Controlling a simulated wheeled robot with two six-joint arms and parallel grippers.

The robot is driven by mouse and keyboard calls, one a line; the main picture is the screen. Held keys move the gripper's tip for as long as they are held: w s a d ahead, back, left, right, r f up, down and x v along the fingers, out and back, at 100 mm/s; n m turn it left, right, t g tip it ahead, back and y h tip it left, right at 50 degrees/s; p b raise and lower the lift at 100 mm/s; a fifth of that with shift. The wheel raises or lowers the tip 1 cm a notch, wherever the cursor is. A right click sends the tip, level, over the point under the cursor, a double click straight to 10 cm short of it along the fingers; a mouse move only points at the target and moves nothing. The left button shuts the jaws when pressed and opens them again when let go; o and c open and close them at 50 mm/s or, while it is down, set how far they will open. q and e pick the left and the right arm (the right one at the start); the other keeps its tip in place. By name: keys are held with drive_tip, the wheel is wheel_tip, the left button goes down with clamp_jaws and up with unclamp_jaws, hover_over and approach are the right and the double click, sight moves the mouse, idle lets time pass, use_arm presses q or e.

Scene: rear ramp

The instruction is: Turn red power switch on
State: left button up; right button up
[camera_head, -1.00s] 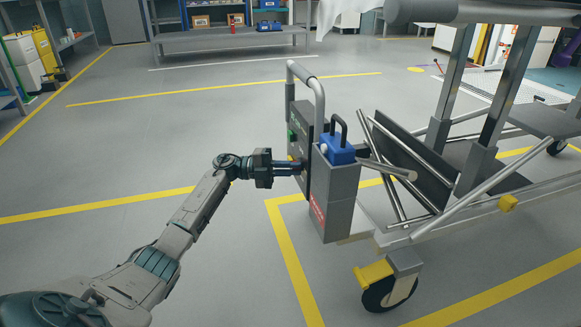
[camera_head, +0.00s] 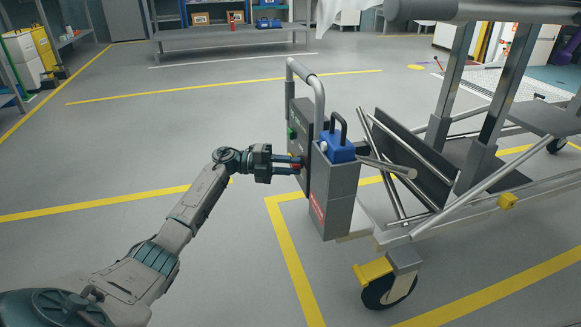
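The red power switch (camera_head: 296,164) shows as a small red spot on the left-facing side of the grey control box (camera_head: 306,122) on the cart. My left gripper (camera_head: 293,166) points right at the switch, with its fingertips at the panel around or beside the red part. The fingers hide most of the switch, so its position cannot be read. I cannot tell how far apart the fingers are or whether they grip it. A green button (camera_head: 292,134) sits higher on the same panel. My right gripper is not in view.
A blue-topped unit with a black handle (camera_head: 338,150) stands on the box's right. The metal cart (camera_head: 470,200) with rails and a caster (camera_head: 388,290) fills the right side. Open floor (camera_head: 130,150) lies left of the panel. A workbench (camera_head: 232,40) stands far back.

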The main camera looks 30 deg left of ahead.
use_arm(q)
drive_tip(key=shift+o, duration=0.2)
drive_tip(key=shift+w+a+f, duration=0.25)
drive_tip(key=shift+s+a, duration=0.2)
drive_tip(key=shift+a, duration=0.1)
drive_tip(key=p+v, duration=0.3)
drive_tip(key=v, duration=0.7)
drive_tip(key=shift+p, duration=0.4)
drive_tip(key=shift+s+a+t, duration=0.1)
drive_tip(key=shift+s+t, duration=0.1)
drive_tip(key=shift+t, duration=0.1)
